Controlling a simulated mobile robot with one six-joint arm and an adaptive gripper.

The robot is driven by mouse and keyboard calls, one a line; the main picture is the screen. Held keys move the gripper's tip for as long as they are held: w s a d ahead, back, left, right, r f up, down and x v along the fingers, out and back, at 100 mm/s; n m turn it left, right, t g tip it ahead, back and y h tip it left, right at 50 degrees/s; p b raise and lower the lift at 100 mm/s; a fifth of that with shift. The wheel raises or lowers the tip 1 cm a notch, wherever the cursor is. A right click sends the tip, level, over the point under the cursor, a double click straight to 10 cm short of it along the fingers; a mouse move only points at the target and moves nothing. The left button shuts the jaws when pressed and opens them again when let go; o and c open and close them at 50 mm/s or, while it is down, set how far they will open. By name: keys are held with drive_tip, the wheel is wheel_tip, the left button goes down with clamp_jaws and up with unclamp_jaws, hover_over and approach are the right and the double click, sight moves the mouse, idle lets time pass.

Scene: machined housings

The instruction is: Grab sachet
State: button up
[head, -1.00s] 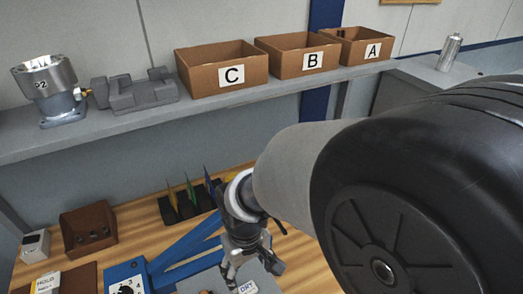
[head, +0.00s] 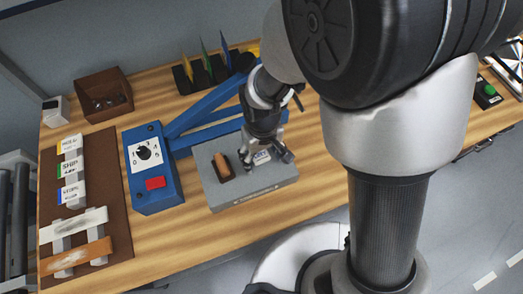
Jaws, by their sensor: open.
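The sachet (head: 262,157) is a small white packet marked DRY. It lies on the right part of the top of a grey block (head: 235,196) on the wooden table. My gripper (head: 269,159) points down at the sachet, with its fingers open around or just above it. I cannot tell whether the fingers touch it. Part of the sachet is hidden by the gripper.
A brown piece sits in a dark slot (head: 223,167) left of the sachet. A blue control box (head: 152,170) with a dial and red button stands further left, with blue bars behind. A brown board (head: 90,215) holds labelled tags. Bare table (head: 325,180) lies to the right.

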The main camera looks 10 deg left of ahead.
drive_tip(key=shift+r, duration=0.1)
drive_tip(key=c, duration=1)
drive_tip(key=shift+o, duration=0.2)
